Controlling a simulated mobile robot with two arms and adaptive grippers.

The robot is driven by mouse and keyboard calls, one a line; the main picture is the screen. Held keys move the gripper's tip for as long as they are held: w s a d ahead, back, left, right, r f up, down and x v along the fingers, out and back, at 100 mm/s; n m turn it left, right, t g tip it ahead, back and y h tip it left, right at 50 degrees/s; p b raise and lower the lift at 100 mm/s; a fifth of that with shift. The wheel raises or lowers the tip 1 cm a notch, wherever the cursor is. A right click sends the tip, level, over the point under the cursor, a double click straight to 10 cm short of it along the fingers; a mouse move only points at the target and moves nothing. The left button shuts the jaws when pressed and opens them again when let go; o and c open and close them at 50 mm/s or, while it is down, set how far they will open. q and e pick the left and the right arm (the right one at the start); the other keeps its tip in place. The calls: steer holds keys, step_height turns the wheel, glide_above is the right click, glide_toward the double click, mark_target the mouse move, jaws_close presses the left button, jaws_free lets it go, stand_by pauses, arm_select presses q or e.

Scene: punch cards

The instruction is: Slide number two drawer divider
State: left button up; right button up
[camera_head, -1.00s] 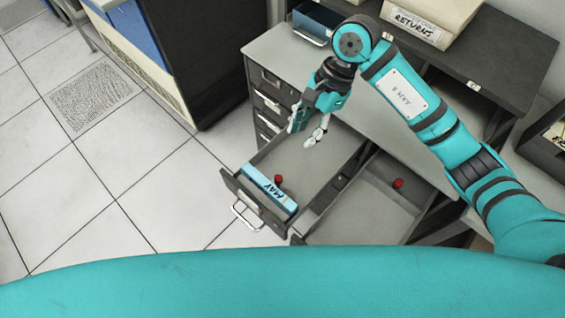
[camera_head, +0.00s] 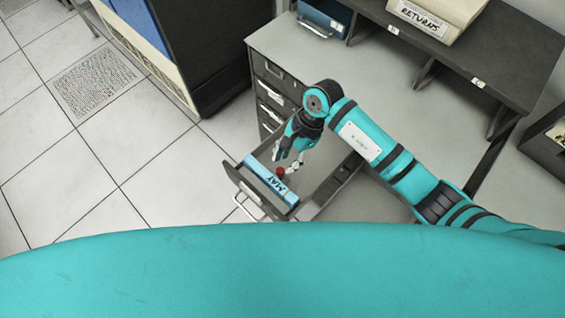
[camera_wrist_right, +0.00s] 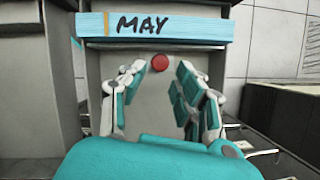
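An open drawer (camera_head: 243,184) holds a blue card block (camera_head: 262,176) marked MAY at its front end. A red knob (camera_head: 281,171) stands just behind the block. In the right wrist view, the knob (camera_wrist_right: 160,63) shows between the fingertips, below the MAY block (camera_wrist_right: 190,27). My right gripper (camera_head: 289,163) is open over the drawer, its fingers at either side of the knob. I cannot tell whether they touch it. No number shows on any divider, and the divider under the knob is hard to make out. My left gripper is not in view.
Closed drawers (camera_head: 270,93) with metal handles are beside the open one. A grey desktop (camera_head: 400,90) spreads behind, with a blue tray (camera_head: 322,18) and a RETURNS box (camera_head: 430,18). Tiled floor (camera_head: 90,170) is free at left.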

mark_target(282, 169)
steer(key=shift+x, duration=1.9)
jaws_close()
